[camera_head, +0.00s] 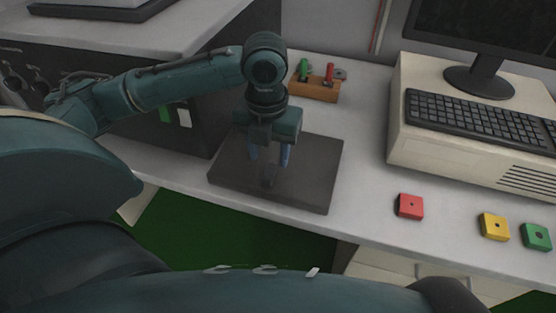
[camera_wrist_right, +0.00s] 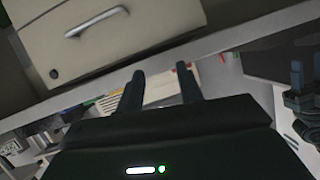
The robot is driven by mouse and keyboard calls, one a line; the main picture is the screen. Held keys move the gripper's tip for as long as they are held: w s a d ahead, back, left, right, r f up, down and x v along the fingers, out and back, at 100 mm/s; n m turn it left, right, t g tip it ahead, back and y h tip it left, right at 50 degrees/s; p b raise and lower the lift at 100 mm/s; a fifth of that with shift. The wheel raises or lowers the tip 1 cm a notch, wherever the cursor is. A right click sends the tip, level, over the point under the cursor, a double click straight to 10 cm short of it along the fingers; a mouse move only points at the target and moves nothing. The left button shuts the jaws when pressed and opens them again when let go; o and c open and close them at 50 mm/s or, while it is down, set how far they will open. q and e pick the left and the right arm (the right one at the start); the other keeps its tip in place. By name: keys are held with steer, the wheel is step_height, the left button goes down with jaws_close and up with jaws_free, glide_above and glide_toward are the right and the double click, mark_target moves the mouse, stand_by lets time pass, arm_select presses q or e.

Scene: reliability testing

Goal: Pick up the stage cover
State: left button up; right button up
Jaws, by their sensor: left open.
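A dark grey flat square slab (camera_head: 310,178), the likeliest stage cover, lies on the light grey worktop near its front edge. My left gripper (camera_head: 269,158) points down over the middle of the slab with its two bluish fingers apart. A small dark upright piece (camera_head: 268,174) shows between and below the fingers; I cannot tell whether they touch it. My right gripper (camera_wrist_right: 160,72) shows in the right wrist view with its two dark fingers apart and nothing between them. It is away from the slab.
A wooden block (camera_head: 315,88) with green and red pieces stands behind the slab. A dark cabinet (camera_head: 180,95) stands to the left. To the right are red (camera_head: 410,206), yellow (camera_head: 494,226) and green (camera_head: 536,237) blocks, and a keyboard (camera_head: 480,118) on a beige case (camera_head: 420,150).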

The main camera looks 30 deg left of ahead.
mark_target(270, 170)
arm_select(q)
step_height(270, 170, down, 5)
steer(key=shift+f+b, duration=0.1)
steer(key=shift+b, duration=0.55)
jaws_close()
